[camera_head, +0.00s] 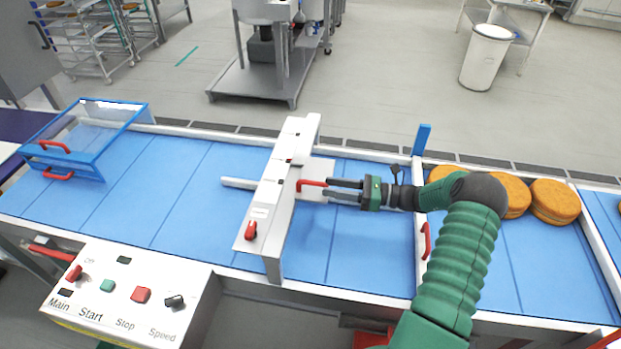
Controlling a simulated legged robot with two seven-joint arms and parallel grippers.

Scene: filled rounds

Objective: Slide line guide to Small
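The line guide is on a white upright housing (270,190) that spans the blue belt. A red handle (311,183) sticks out from its right side, beside a pale plate. Small labels on the housing are too small to read, so I cannot tell which one says Small. My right gripper (327,188) comes in from the right with its two dark fingers apart, at the handle's right end. I cannot tell whether the fingers touch the handle. A red knob (251,230) sits on the housing's near end. My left gripper is out of view.
Orange-brown round cakes (554,201) stand on the belt at the right, partly behind my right arm. A blue-framed clear cover (85,135) stands at the left. A control panel (135,297) with Main, Start, Stop and Speed is at front left. The belt (165,195) between cover and housing is clear.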

